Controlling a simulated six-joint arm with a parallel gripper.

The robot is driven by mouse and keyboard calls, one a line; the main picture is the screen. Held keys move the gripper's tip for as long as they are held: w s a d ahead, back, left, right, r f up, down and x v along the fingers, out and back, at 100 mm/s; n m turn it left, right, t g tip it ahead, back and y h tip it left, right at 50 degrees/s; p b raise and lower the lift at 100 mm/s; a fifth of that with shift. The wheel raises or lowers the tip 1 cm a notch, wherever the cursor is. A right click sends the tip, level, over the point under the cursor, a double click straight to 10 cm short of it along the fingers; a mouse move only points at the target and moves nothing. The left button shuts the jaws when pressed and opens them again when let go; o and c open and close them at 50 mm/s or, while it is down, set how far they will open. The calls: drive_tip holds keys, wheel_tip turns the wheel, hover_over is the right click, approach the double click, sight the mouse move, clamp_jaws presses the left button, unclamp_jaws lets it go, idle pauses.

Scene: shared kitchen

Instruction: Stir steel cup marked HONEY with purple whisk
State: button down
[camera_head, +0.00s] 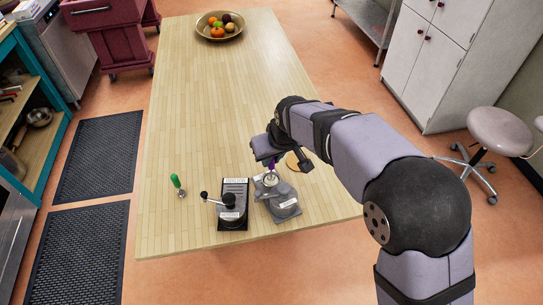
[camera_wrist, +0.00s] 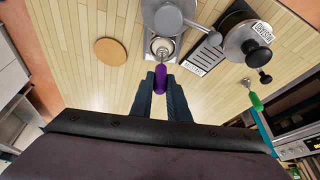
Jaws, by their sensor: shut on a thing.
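The purple whisk's handle (camera_wrist: 160,78) is between the fingertips of my gripper (camera_wrist: 163,88), which is shut on it. In the head view my gripper (camera_head: 268,153) is over the far side of a grey machine, with a bit of the purple handle (camera_head: 271,165) below it. A small steel cup (camera_wrist: 163,47) stands on the grey machine's plate, and the whisk's lower end reaches to its opening. The cup also shows in the head view (camera_head: 270,180). I cannot read any marking on the cup, nor tell how deep the whisk is.
The grey machine (camera_head: 284,205) stands close to a black machine with a crank (camera_head: 233,208). A round cork mat (camera_wrist: 110,52) lies near the cup. A fruit bowl (camera_head: 219,25) is far off.

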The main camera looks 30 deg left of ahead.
drive_tip(key=shift+f+b, duration=1)
drive_tip(key=shift+f, duration=0.8)
drive_tip(key=shift+w+a+r+p, duration=0.15)
drive_tip(key=shift+p, duration=0.7)
drive_tip(key=shift+w+a+f, duration=0.1)
drive_tip(key=shift+f, duration=0.1)
drive_tip(key=shift+s+a, duration=0.1)
drive_tip(key=shift+s, duration=0.2)
